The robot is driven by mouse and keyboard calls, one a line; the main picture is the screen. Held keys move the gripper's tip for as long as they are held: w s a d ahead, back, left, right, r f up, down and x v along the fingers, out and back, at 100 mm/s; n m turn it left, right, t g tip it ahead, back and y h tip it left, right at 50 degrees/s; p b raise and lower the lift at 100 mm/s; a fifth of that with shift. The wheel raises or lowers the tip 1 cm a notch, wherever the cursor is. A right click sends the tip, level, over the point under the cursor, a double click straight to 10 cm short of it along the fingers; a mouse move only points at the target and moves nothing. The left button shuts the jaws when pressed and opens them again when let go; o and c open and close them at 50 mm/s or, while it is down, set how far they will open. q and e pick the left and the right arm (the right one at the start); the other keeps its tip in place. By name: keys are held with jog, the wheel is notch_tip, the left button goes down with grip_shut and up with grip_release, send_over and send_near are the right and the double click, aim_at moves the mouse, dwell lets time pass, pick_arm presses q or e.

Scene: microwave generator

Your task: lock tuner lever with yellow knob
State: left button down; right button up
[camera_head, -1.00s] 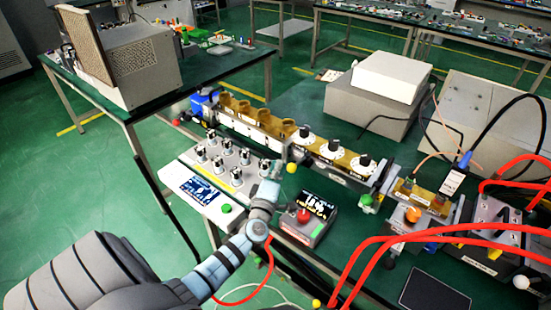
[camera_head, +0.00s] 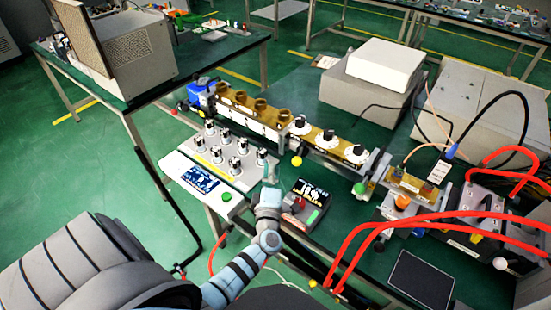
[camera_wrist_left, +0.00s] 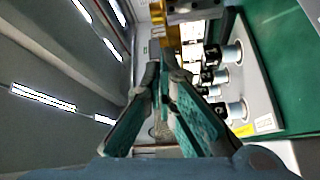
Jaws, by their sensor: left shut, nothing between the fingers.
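The yellow knob (camera_head: 296,161) is a small ball at the front of the brass-topped tuner unit (camera_head: 327,139), below its white dials. The lever it belongs to is too small to make out. My left gripper (camera_head: 270,172) is shut and empty, to the left of the yellow knob and slightly nearer, apart from it in the picture. In the left wrist view, the green fingers of my left gripper (camera_wrist_left: 161,72) come together at their tips, with yellow-gold parts (camera_wrist_left: 165,27) beyond them. I cannot tell the yellow knob there. My right gripper is out of view.
A white panel with several knobs (camera_head: 238,178) lies left of the gripper. A box with a red button (camera_head: 298,204) stands close on its right. A green knob (camera_head: 360,188) is further right. Red cables (camera_head: 375,232) cross the right side. A dark tablet (camera_head: 421,279) lies at front right.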

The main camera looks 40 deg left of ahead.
aim_at(297, 161)
pick_arm(q)
jog(key=f+v, duration=0.1)
jog(key=v, duration=0.5)
jog(key=s+a+f+m+t+h+b, duration=0.3)
jog(key=a+f+m+h+b, duration=0.1)
jog(key=a+b, duration=0.45)
jog(key=w+n+h, duration=0.1)
jog(key=w, duration=0.2)
jog(key=w+r+n+h+b, duration=0.1)
jog(key=w, duration=0.3)
jog(key=w+r+n+h, duration=0.1)
jog(key=w+h, duration=0.1)
jog(key=w, duration=0.1)
jog(key=shift+w+d+r+b, duration=0.2)
jog(key=shift+w+d+b, duration=0.1)
jog(key=shift+w, duration=0.05)
jog(key=w+d+p, duration=0.1)
jog(key=d, duration=0.1)
jog(key=w+d+r+p, duration=0.1)
jog(key=shift+w+d, duration=0.15)
jog(key=shift+d, duration=0.25)
